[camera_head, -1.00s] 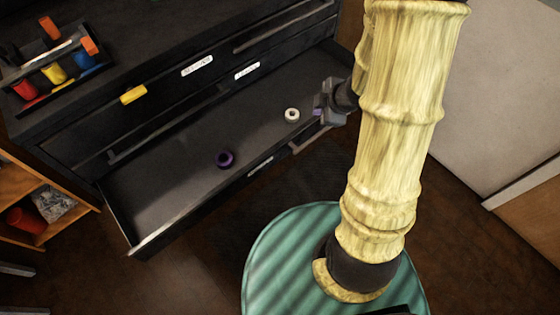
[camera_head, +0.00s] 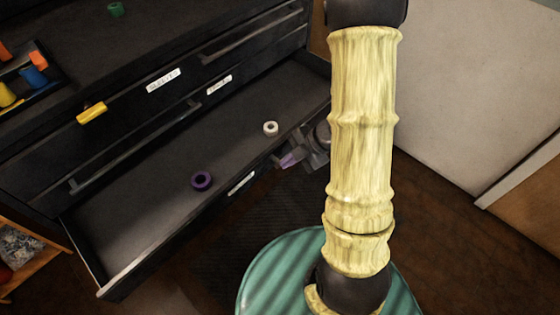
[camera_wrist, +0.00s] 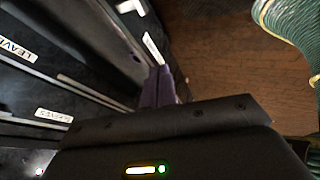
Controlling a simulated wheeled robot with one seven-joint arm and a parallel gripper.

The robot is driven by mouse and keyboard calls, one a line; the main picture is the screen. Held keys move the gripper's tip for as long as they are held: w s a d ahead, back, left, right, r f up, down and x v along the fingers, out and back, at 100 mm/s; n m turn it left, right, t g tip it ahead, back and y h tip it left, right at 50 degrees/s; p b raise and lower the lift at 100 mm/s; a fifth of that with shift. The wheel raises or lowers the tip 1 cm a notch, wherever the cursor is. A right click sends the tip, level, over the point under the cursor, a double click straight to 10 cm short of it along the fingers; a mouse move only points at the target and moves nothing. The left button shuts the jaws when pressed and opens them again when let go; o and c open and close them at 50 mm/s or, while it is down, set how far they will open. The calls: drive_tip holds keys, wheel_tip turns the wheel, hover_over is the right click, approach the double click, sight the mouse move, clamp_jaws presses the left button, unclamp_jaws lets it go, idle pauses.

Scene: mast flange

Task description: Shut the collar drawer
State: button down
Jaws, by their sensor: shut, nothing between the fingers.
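The collar drawer (camera_head: 150,240) is the lowest one in view in the black cabinet and stands pulled well out. A purple ring (camera_head: 202,180) and a white ring (camera_head: 270,128) lie in it. Its front carries a white label (camera_head: 240,184), too small to read. My gripper (camera_head: 284,161) is shut and empty, at the drawer front toward its right end. In the wrist view the purple fingertips (camera_wrist: 160,84) are together beside the drawer front. I cannot tell whether they touch it. My arm hides the drawer's right end in the head view.
The drawers above are shut; a yellow piece (camera_head: 91,113) sits on one front. An organizer (camera_head: 40,95) with coloured pieces and a green piece (camera_head: 115,9) are on the cabinet top. A wooden shelf (camera_head: 35,275) stands lower left.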

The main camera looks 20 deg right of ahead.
drive_tip(key=b, duration=0.4)
approach(251, 172)
wheel_tip(251, 172, down, 5)
drive_tip(key=s, duration=0.2)
drive_tip(key=w+a, duration=0.1)
drive_tip(key=w+a+r, duration=0.1)
drive_tip(key=w, duration=0.1)
drive_tip(key=shift+a, duration=0.3)
drive_tip(key=shift+r, duration=0.1)
